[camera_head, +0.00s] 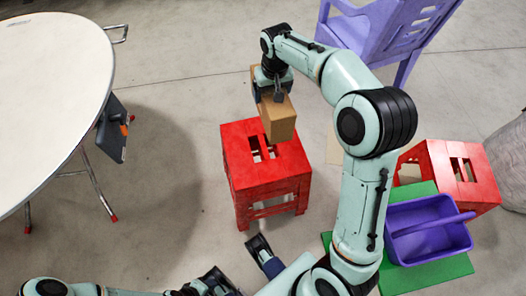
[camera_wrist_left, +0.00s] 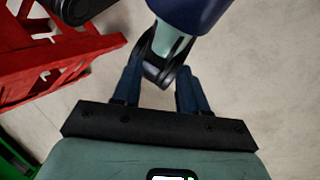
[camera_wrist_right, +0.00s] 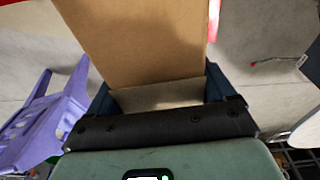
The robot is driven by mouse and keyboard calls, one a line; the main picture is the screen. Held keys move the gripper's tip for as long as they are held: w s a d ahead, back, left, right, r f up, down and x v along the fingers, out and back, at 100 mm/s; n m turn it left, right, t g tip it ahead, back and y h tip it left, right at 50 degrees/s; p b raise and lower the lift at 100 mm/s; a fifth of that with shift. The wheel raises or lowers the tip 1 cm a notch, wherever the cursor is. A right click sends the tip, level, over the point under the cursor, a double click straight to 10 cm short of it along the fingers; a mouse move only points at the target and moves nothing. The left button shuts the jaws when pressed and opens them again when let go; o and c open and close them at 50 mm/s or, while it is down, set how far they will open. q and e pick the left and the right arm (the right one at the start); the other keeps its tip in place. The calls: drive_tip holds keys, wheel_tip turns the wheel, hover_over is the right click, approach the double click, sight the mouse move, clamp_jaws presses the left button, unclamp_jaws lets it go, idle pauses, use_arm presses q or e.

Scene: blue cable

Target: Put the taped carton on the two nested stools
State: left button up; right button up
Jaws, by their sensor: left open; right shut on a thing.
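The taped carton (camera_head: 280,118), a brown box, is in my right gripper (camera_head: 271,88), which is shut on it. The carton's near end overlaps the back of the red stool stack (camera_head: 265,160) in the head view; I cannot tell whether it touches. The carton (camera_wrist_right: 140,40) fills the upper middle of the right wrist view, between the fingers (camera_wrist_right: 160,90). The stack stands upright on the floor, with slots in its top; the nesting is hard to make out. My left gripper (camera_head: 240,265) is open and empty, low in front of the stack. Its fingers (camera_wrist_left: 160,90) show apart in the left wrist view.
A purple chair (camera_head: 385,30) is at the back. A round white table (camera_head: 50,90) stands at the left. Bare floor lies between table and stack.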

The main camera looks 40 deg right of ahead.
use_arm(q)
drive_tip(key=w+a+f+t+y+b, duration=0.1)
drive_tip(key=w+a+f+t+b, duration=0.1)
drive_tip(key=w+f+b, duration=0.3)
drive_tip(key=shift+w+a+f, duration=0.5)
drive_tip(key=shift+w+f, duration=0.1)
drive_tip(key=shift+w, duration=0.35)
use_arm(e)
wheel_tip(320, 180, down, 20)
drive_tip(key=shift+d, duration=0.35)
drive_tip(key=shift+r, duration=0.15)
drive_tip(key=o, duration=1.3)
drive_tip(key=shift+f, duration=0.25)
drive_tip(key=shift+o, duration=0.5)
drive_tip(key=shift+r, duration=0.1)
